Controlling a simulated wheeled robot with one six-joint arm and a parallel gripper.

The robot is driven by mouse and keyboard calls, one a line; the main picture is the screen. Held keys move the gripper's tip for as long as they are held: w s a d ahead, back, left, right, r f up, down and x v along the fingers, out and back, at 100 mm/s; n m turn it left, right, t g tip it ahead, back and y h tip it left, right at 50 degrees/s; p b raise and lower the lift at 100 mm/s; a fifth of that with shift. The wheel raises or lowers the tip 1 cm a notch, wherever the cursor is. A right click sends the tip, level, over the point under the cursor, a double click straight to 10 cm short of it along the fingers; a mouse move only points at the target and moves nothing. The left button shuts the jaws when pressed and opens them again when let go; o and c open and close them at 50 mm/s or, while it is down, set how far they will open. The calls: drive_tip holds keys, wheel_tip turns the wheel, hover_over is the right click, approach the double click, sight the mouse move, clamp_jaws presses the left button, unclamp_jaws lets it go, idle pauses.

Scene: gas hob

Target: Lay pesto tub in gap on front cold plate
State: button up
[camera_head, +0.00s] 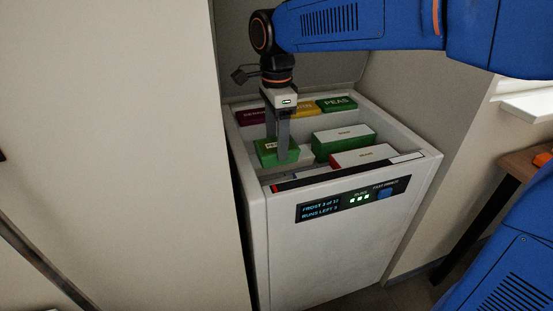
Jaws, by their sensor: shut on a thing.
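The green tub (266,155) is in the left part of the open chest freezer, with a pale label only partly readable behind a finger. I take it as the pesto tub. My gripper (278,150) points straight down into the freezer and is shut on this tub. A pale grey strip of the freezer's inside (314,171) shows near the front rim, between the tub and a white-topped box with a red side. I cannot tell whether the tub touches the plate below it. The tub's underside and the gap's floor are hidden.
A green, white-topped box (343,140) and the red-sided box (364,156) stand to the right. Dark red, yellow and green PEAS (337,105) boxes line the back. The freezer's front rim (300,181) and walls enclose the space. A panel with a blue knob (384,193) faces forward.

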sight(275, 145)
wheel_tip(275, 145, up, 8)
drive_tip(key=shift+a+f, duration=0.15)
drive_tip(key=shift+f, duration=10.4)
drive_tip(key=shift+f, duration=0.55)
drive_tip(key=o, duration=1.4)
drive_tip(key=shift+c, duration=0.2)
wheel_tip(275, 145, up, 16)
drive_tip(key=shift+r, duration=0.75)
